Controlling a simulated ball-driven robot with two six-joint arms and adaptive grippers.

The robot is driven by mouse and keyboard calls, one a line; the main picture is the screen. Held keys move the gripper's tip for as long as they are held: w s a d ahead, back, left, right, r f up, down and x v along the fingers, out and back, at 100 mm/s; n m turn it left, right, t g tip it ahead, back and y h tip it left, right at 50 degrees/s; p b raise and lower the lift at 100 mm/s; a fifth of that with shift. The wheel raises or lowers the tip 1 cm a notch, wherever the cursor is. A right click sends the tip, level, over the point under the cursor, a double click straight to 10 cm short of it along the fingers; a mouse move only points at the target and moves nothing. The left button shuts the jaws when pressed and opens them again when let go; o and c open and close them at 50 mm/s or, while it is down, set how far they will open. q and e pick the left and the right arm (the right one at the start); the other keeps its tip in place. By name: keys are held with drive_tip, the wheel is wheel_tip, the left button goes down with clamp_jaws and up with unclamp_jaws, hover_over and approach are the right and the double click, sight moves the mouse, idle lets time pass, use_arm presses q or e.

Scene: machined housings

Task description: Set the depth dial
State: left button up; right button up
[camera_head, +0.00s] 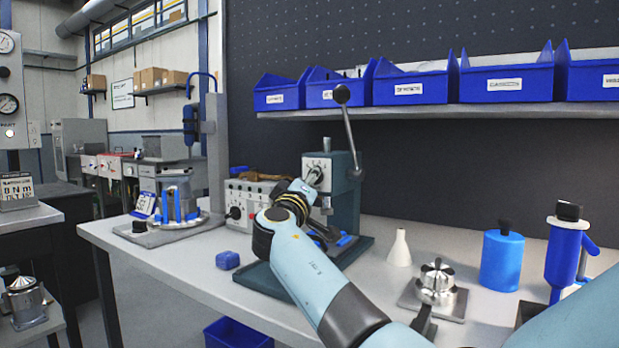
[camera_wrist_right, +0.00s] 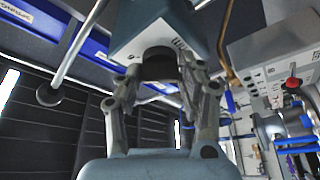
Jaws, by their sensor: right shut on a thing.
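The bench press (camera_head: 346,178) stands on the table, a grey-blue body with a long lever ending in a black ball (camera_head: 341,94). In the right wrist view its boxy head (camera_wrist_right: 150,25) fills the top, with a dark round depth dial (camera_wrist_right: 158,60) on the face toward my gripper. My right gripper (camera_head: 313,179) reaches the press's front face. In the wrist view its two fingers (camera_wrist_right: 160,72) are closed on the dial from both sides. The dial's setting cannot be read, and the gripper hides it in the head view. My left gripper is not in view.
A control box with a red knob (camera_head: 235,212) stands left of the press. A blue block (camera_head: 228,260) lies in front. To the right are a white cone (camera_head: 399,248), a metal housing (camera_head: 437,282) and a blue cylinder (camera_head: 502,262). Blue bins (camera_head: 412,86) line the shelf above.

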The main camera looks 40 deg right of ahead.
drive_tip(key=shift+s+r+n+y+p, duration=0.1)
drive_tip(key=shift+n+y+p, duration=0.45)
drive_tip(key=shift+n+p, duration=0.85)
drive_tip(key=shift+r+n+y+p, duration=0.1)
drive_tip(key=shift+n+y+p, duration=0.45)
drive_tip(key=shift+n+p, duration=0.85)
drive_tip(key=shift+f, duration=0.1)
drive_tip(key=o, duration=1.2)
drive_tip(key=shift+c, duration=0.2)
drive_tip(key=v, duration=0.7)
drive_tip(key=shift+s+a, duration=0.2)
